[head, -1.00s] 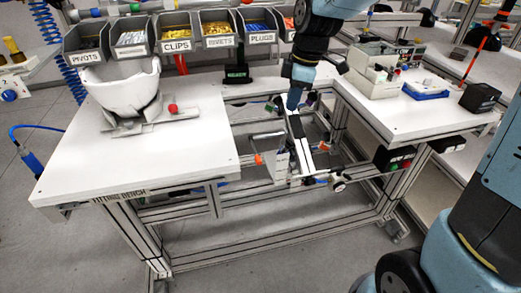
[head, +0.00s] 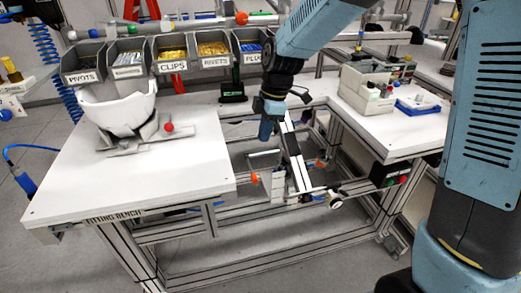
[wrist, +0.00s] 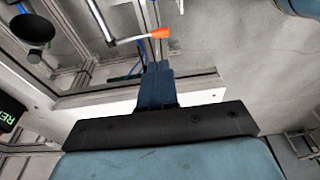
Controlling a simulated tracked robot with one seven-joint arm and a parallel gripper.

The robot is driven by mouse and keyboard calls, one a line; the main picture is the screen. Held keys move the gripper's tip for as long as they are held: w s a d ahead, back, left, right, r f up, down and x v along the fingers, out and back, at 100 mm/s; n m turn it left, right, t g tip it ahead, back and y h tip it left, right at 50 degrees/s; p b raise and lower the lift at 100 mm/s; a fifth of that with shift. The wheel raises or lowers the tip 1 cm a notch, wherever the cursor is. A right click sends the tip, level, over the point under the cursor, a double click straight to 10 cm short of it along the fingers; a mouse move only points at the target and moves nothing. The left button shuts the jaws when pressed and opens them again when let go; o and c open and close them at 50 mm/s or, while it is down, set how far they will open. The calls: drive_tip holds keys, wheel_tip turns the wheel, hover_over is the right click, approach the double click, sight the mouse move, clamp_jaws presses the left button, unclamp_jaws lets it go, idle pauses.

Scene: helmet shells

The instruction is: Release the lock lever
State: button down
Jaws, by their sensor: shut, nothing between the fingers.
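A metal lever with an orange tip (head: 255,178) stands in the gap right of the white bench. In the wrist view a bent metal rod ends in an orange tip (wrist: 161,32), just beyond my fingers. A second orange tip (head: 320,164) shows farther right. My gripper (head: 265,138) points down above the gap, shut and empty, apart from the orange tip. In the wrist view its blue fingers (wrist: 156,70) are together. A red knob (head: 168,126) sits on the cradle under the white helmet shell (head: 122,112). The frames do not settle which is the lock lever.
The fitting bench (head: 80,185) is mostly clear in front. Labelled part bins (head: 170,60) hang behind it. A slanted rail fixture (head: 295,155) stands in the gap, close to my gripper. A side table (head: 405,130) on the right carries boxes and a blue tray (head: 420,106).

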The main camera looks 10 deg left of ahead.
sight(255, 175)
drive_tip(key=f, duration=0.4)
drive_tip(key=a+f, duration=0.1)
drive_tip(key=f, duration=0.3)
drive_tip(key=s+a+f, duration=0.1)
drive_tip(key=f, duration=0.4)
drive_tip(key=shift+a, duration=0.2)
drive_tip(key=shift+s+d+f, duration=0.15)
drive_tip(key=shift+s+f, duration=0.05)
drive_tip(key=shift+f, duration=0.65)
drive_tip(key=shift+s+f, duration=0.15)
drive_tip(key=shift+f, duration=1.1)
drive_tip(key=shift+r, duration=0.1)
drive_tip(key=s+d+r, duration=0.2)
drive_tip(key=r, duration=0.4)
drive_tip(key=s+d+r, duration=0.1)
drive_tip(key=d+r, duration=0.1)
drive_tip(key=r, duration=0.4)
drive_tip(key=shift+s+d+r, duration=0.2)
drive_tip(key=shift+s+d, duration=0.1)
drive_tip(key=shift+s, duration=0.1)
